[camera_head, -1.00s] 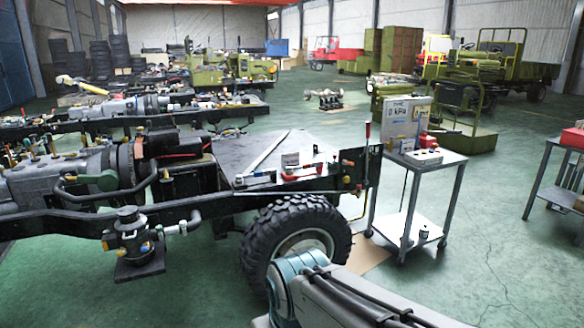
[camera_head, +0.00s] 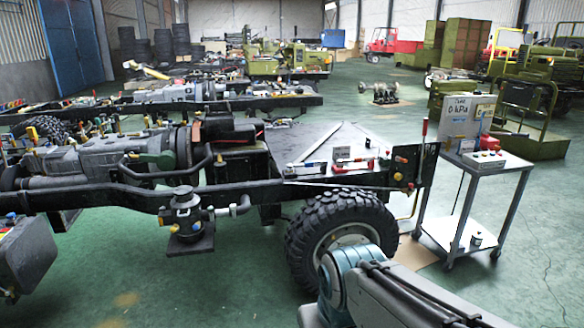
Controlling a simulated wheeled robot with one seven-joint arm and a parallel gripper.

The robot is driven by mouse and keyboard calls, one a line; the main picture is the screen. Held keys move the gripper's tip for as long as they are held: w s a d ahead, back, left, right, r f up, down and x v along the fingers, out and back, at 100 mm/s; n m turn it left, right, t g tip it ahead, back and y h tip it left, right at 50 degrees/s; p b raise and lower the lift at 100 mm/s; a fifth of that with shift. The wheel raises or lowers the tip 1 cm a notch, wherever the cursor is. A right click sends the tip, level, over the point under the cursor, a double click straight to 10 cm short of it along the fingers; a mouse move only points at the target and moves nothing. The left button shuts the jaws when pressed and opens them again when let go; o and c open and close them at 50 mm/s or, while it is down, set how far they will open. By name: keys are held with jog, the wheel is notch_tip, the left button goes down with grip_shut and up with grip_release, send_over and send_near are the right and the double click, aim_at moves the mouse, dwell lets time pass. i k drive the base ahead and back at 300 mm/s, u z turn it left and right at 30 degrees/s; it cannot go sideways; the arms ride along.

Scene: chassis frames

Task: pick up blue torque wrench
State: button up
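I cannot make out a blue torque wrench for certain. Small tools and parts, some red and some pale, lie along the near edge of the flat dark deck (camera_head: 290,141) of the truck chassis, above the wheel. One slim pale tool (camera_head: 306,168) there has a hint of blue, but it is too small to identify. My arm's link shows at the bottom, in front of the wheel. My gripper is outside the view.
The chassis with its big black tyre (camera_head: 338,232) fills the middle. A grey cart (camera_head: 507,166) with a gauge board (camera_head: 466,118) and control box stands to the right. Green floor (camera_head: 120,270) is open at the front left and far right.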

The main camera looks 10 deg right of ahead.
aim_at(290, 169)
jog(key=u, duration=0.05)
jog(key=k, duration=0.4)
jog(key=z, duration=1.65)
jog(key=i, duration=0.75)
jog(key=u, duration=0.6)
jog(key=i, duration=0.7)
jog(key=u, duration=0.5)
